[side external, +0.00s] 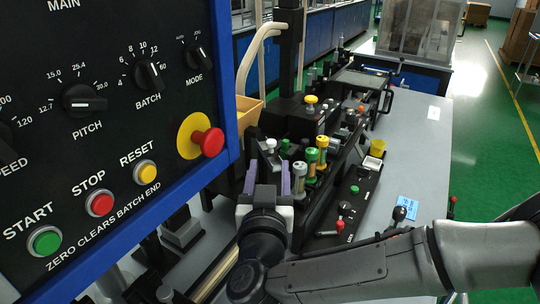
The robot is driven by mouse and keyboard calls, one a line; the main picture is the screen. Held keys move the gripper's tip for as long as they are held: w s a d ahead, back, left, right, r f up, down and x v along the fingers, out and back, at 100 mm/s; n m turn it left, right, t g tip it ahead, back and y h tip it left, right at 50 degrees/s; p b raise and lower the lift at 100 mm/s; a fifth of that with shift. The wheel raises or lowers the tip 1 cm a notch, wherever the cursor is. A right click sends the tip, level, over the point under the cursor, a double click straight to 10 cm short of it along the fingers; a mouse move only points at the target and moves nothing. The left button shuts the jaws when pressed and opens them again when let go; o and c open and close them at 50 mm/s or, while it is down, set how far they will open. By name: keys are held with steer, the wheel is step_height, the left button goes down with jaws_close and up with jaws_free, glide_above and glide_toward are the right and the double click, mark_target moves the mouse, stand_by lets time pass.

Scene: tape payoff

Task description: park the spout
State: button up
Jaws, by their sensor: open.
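My gripper (268,174) is at the lower middle, with its purple-sided fingers apart. It points away from the camera toward the black machine (310,120). I see nothing clearly held between the fingers. A grey angled piece with a white knob (271,145) shows just beyond the fingertips. I cannot tell whether it is the spout, or whether the fingers touch it. No other part is clearly a spout. My wrist and arm hide what lies below the gripper.
A control panel (105,135) with dials and buttons fills the left. Green, yellow and orange-topped cylinders (311,162) stand right of the gripper. A red-knobbed lever (340,225) and a black-knobbed lever (399,213) stand farther right. The grey tabletop (420,150) is mostly clear at right.

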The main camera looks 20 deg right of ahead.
steer(key=shift+s+a, duration=0.2)
steer(key=shift+s, duration=0.4)
